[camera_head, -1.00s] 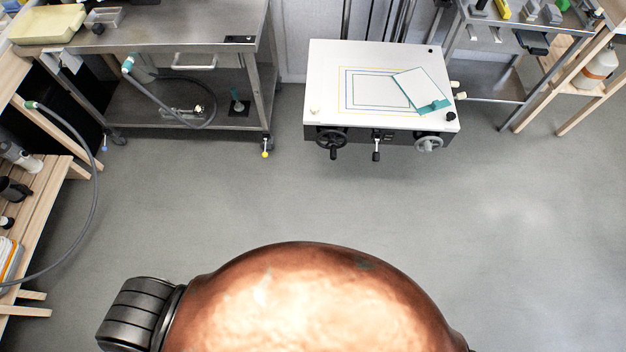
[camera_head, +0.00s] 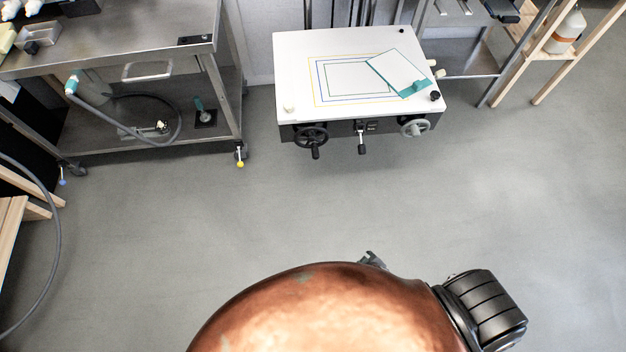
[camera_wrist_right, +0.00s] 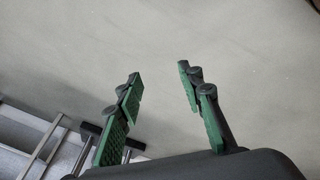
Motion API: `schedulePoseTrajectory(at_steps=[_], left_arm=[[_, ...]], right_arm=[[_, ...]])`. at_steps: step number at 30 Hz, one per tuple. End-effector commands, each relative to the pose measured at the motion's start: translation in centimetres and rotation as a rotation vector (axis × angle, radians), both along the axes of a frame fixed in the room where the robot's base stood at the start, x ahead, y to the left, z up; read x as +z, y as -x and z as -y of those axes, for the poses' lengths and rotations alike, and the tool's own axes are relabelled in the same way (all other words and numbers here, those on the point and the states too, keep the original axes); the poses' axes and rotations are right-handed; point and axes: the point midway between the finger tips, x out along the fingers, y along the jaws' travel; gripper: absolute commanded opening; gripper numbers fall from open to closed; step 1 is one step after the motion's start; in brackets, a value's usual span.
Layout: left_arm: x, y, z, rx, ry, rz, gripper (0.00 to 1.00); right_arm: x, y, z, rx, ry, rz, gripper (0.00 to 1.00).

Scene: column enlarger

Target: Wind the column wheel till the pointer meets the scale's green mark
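A white-topped enlarger baseboard (camera_head: 300,92) stands at the back, in the upper middle of the head view. On its front are a black handwheel (camera_head: 310,137) at left and a grey handwheel (camera_head: 415,127) at right, each with a crank knob. A small lever (camera_head: 362,140) sits between them. Dark column posts (camera_head: 340,12) rise behind, cut off by the top edge. I cannot make out the pointer, scale or green mark. My right gripper (camera_wrist_right: 159,75) is open and empty over bare floor in the wrist view, away from the wheels. My left gripper is not in view.
A teal-edged sheet (camera_head: 398,72) lies on the baseboard. A steel cart (camera_head: 150,58) with a hanging hose stands at left. A metal bench and wooden rack (camera_head: 550,72) stand at right. The grey floor before the baseboard is clear.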

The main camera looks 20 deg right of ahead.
Motion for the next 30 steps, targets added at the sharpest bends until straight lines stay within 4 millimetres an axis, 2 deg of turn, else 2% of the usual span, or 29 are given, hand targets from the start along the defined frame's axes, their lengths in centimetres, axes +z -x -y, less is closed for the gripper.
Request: schedulePoseTrajectory(at_steps=[1, 3, 5, 6, 8, 9, 12, 15, 18, 21, 25, 30], left_arm=[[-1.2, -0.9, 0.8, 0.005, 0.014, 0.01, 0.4], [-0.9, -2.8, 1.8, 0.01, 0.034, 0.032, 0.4], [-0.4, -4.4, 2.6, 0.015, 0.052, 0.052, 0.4], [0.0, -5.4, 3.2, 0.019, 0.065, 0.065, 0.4], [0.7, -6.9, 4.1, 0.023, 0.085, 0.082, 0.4], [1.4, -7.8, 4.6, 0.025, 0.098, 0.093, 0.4], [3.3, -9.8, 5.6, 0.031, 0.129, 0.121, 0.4], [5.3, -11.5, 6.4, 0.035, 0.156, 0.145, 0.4], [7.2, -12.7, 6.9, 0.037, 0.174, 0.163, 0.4], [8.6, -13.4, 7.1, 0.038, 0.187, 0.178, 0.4], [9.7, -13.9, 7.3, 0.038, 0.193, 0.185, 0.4], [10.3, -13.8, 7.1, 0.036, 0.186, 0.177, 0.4]], right_arm=[[-0.4, -3.7, -0.5, 0.032, 0.033, 0.056, 0.35], [1.6, -8.9, -1.3, 0.066, 0.084, 0.15, 0.35], [3.8, -13.1, -2.2, 0.09, 0.127, 0.238, 0.35], [5.5, -15.7, -2.9, 0.102, 0.157, 0.302, 0.35], [8.3, -19.4, -3.9, 0.117, 0.199, 0.403, 0.35], [10.4, -21.5, -4.7, 0.122, 0.225, 0.474, 0.35], [16.2, -25.6, -6.6, 0.123, 0.283, 0.653, 0.35], [21.7, -27.9, -8.2, 0.111, 0.323, 0.815, 0.35], [26.1, -28.8, -9.3, 0.095, 0.346, 0.943, 0.35], [29.2, -29.0, -10.0, 0.081, 0.358, 1.027, 0.35], [31.2, -29.1, -10.2, 0.072, 0.366, 1.076, 0.35], [31.7, -30.0, -10.1, 0.073, 0.367, 1.083, 0.35]])
